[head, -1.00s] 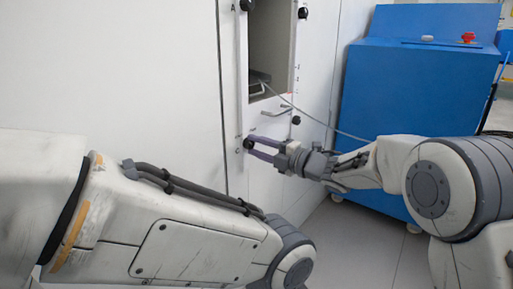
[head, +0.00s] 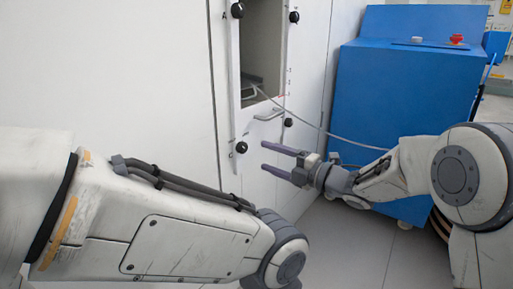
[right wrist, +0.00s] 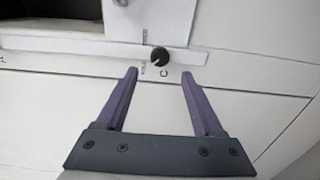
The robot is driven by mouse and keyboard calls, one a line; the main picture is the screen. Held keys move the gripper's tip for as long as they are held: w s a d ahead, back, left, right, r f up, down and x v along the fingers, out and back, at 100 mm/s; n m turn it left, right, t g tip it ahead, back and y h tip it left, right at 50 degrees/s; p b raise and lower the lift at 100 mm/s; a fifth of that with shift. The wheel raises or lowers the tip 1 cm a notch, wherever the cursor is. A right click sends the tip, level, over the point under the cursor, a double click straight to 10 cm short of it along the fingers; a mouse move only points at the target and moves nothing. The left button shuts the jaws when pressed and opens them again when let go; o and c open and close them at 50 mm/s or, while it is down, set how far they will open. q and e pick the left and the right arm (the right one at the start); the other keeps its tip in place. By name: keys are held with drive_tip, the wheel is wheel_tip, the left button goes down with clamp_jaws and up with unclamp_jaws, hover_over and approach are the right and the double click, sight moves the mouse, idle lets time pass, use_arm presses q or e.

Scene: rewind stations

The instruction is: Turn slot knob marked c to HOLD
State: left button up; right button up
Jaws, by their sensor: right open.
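The knob marked C (right wrist: 159,57) is a black round knob at the end of a pale strip on the white cabinet front. In the head view it is the lower left black knob (head: 241,147). A printed letter C is beside it in the right wrist view, with small marks too small to read. Which mark the knob points to I cannot tell. My right gripper (head: 266,157) is open and empty, its purple fingers pointing at the knob but apart from it. In the right wrist view the fingertips (right wrist: 160,74) lie either side, short of the knob. My left gripper is out of view.
Other black knobs sit at the upper left (head: 237,10), upper right (head: 294,17) and lower right (head: 288,122) of the open slot. A handle (head: 268,114) is below the slot. A grey cable runs right toward a blue cabinet (head: 400,90). Grey floor is clear below.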

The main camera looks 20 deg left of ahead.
drive_tip(key=shift+p+v, duration=0.4)
drive_tip(key=shift+v, duration=1.4)
drive_tip(key=s+d+r+m+t+h+p, duration=0.35)
drive_tip(key=d+m+h+p, duration=0.35)
drive_tip(key=m+h, duration=0.6)
drive_tip(key=s+d+f+m+g+h+p, duration=0.1)
drive_tip(key=s+d+m+g+p, duration=0.2)
drive_tip(key=s, duration=0.7)
drive_tip(key=s+d+f+m+g+h+p, duration=0.1)
drive_tip(key=s+d+m+g+p, duration=0.3)
drive_tip(key=s, duration=0.6)
drive_tip(key=s+d+m+g+h, duration=0.1)
drive_tip(key=s+d+m+g, duration=0.15)
drive_tip(key=s+m, duration=0.45)
wheel_tip(320, 180, up, 37)
drive_tip(key=s+n+p, duration=0.2)
drive_tip(key=p, duration=3.5)
